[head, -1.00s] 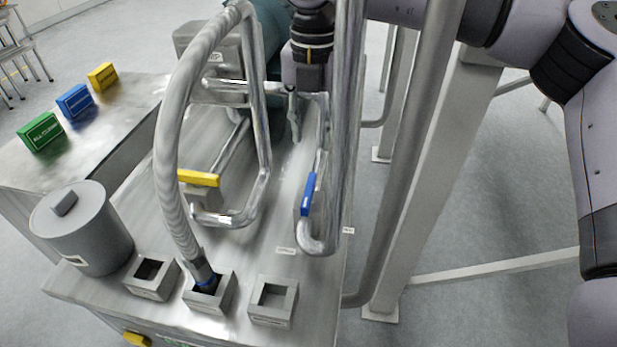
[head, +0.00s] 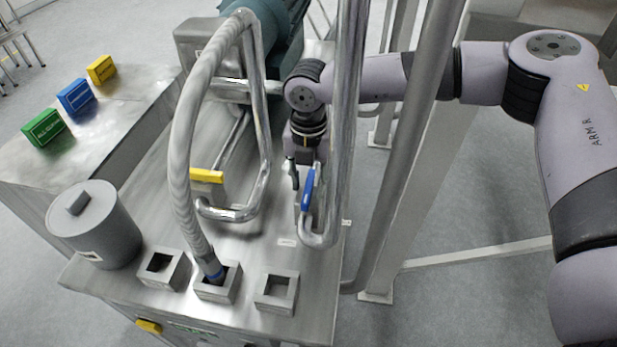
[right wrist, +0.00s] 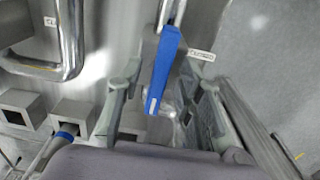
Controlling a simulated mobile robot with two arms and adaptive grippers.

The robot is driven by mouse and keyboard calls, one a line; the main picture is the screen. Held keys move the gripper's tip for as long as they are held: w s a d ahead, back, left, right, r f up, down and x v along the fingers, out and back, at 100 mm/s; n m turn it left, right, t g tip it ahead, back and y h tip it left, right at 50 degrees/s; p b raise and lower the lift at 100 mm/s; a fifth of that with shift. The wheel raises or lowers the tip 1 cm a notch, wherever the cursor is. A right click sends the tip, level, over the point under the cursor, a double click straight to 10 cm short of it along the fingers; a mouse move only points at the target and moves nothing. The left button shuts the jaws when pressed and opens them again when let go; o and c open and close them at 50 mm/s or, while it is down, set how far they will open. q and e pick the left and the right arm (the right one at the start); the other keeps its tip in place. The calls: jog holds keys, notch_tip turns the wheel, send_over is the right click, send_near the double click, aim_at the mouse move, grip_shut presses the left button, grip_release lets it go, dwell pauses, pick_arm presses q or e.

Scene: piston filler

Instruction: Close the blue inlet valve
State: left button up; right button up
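The blue inlet valve handle (head: 308,189) is on the steel pipe at the right of the machine top. It stands lengthwise along the pipe in the head view. In the right wrist view the blue handle (right wrist: 162,70) lies between the two fingers of my right gripper (right wrist: 155,110), with space on both sides. My right gripper (head: 294,173) is open and close behind the handle in the head view, partly hidden by the pipe. My left gripper is in no view.
A yellow valve handle (head: 206,176) is on the pipe to the left. A ribbed hose (head: 181,150) ends in the middle square socket (head: 232,290). A grey lidded pot (head: 98,228) stands at the left. Upright steel posts (head: 412,150) stand close to my right arm.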

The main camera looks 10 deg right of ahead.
jog(key=shift+c, duration=0.3)
jog(key=c, duration=0.4)
grip_shut()
